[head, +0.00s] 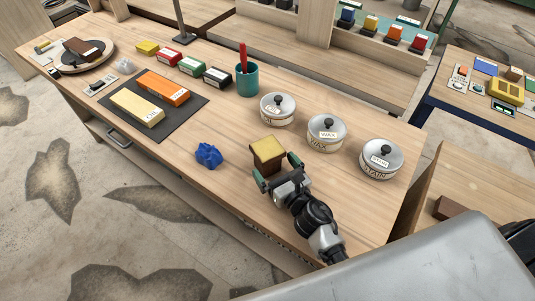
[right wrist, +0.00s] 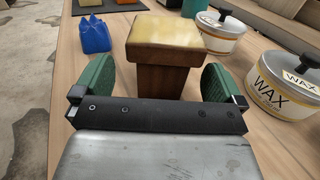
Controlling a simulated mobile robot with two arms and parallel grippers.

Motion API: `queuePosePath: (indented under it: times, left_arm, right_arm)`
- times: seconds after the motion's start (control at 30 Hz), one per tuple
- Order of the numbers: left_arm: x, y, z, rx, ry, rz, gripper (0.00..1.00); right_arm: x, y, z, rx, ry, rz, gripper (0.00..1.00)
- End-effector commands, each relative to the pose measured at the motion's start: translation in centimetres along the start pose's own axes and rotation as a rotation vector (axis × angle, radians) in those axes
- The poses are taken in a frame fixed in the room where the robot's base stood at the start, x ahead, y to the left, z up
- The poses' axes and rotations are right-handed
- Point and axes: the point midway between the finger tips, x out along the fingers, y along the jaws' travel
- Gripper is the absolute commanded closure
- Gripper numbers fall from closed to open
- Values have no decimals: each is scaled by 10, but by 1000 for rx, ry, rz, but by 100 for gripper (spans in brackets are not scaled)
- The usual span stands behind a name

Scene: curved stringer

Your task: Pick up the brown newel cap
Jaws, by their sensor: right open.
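The brown newel cap (head: 268,154) appears to be the brown block with a wider, yellowish top, upright on the wooden workbench. In the right wrist view the same piece (right wrist: 166,38) stands straight ahead, its brown lower part between the two green finger pads in the picture. My right gripper (head: 277,170) is open and empty at the near side of the block. In the wrist view the open fingers (right wrist: 160,76) flank it with gaps on both sides; I cannot tell how far they reach along it. My left gripper is not in view.
A blue crumpled-looking object (head: 208,154) lies left of the block. Lidded tins (head: 277,110), (head: 326,134), (head: 380,159) stand behind and right. A teal cup (head: 247,79) and a dark mat (head: 191,117) with two blocks lie farther back.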

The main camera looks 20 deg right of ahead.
Motion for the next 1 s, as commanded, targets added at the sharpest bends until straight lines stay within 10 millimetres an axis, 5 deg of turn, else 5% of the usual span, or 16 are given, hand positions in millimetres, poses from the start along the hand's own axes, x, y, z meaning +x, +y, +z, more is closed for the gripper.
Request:
queuePosePath:
  times: [0.27,0.63,1.0]
  left_arm:
    - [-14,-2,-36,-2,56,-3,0]
    - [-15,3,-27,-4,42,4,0]
    - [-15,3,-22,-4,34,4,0]
  right_arm:
    - [39,-4,4,3,-1,-1,0]
    - [50,-4,2,2,0,0,0]
    - [50,-4,2,2,-1,0,50]
